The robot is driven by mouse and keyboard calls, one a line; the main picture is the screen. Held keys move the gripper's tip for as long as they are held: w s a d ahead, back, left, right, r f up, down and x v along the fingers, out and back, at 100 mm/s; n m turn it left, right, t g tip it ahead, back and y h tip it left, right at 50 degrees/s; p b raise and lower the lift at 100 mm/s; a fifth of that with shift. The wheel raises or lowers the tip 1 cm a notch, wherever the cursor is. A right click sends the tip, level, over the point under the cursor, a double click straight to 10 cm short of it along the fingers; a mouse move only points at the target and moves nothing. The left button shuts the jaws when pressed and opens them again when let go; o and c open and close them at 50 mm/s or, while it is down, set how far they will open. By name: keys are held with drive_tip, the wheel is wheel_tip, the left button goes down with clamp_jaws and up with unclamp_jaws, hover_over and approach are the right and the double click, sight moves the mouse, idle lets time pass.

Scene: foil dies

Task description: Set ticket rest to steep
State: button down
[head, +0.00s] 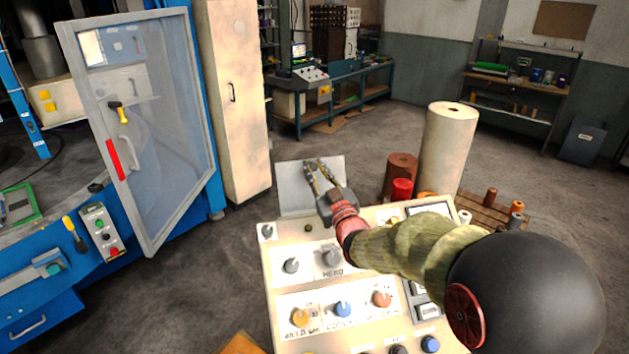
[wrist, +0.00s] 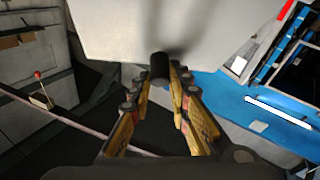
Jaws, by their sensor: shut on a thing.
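The ticket rest (head: 292,186) is a pale grey plate at the far edge of the control console (head: 275,247). It is tilted, but I cannot tell its exact angle. In the wrist view the plate (wrist: 115,28) fills the top middle. A short black knob (wrist: 160,66) stands out at its lower edge. My gripper (head: 319,170) reaches over the console's far edge to the plate. In the wrist view its yellow-and-black fingers (wrist: 160,80) are shut on the black knob, one on each side. In the head view the knob is hidden by the fingers.
The console top carries several knobs, including a grey one (head: 331,257), a blue one (head: 343,309) and an orange one (head: 301,317). A blue machine with an open clear door (head: 160,130) stands left. Foil rolls (head: 449,150) stand behind right. Open floor lies beyond the plate.

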drive_tip(key=shift+s+d+f+n+t+y+b, duration=0.15)
drive_tip(key=shift+s+t+b, duration=0.35)
drive_tip(key=shift+b, duration=1.6)
drive_tip(key=shift+s+d+f+n+t+y+b, duration=0.1)
drive_tip(key=shift+s+t+y+b, duration=0.4)
drive_tip(key=shift+b, duration=1.55)
drive_tip(key=shift+s+d+f+n+t+h+b, duration=0.1)
drive_tip(key=shift+s+t+b, duration=0.4)
drive_tip(key=shift+b, duration=1.6)
drive_tip(key=shift+s, duration=0.2)
drive_tip(key=c, duration=1.7)
unclamp_jaws()
drive_tip(key=shift+s+r, duration=0.1)
drive_tip(key=shift+r, duration=0.05)
drive_tip(key=shift+o, duration=0.2)
drive_tip(key=v, duration=1.2)
drive_tip(key=shift+d+r, duration=0.1)
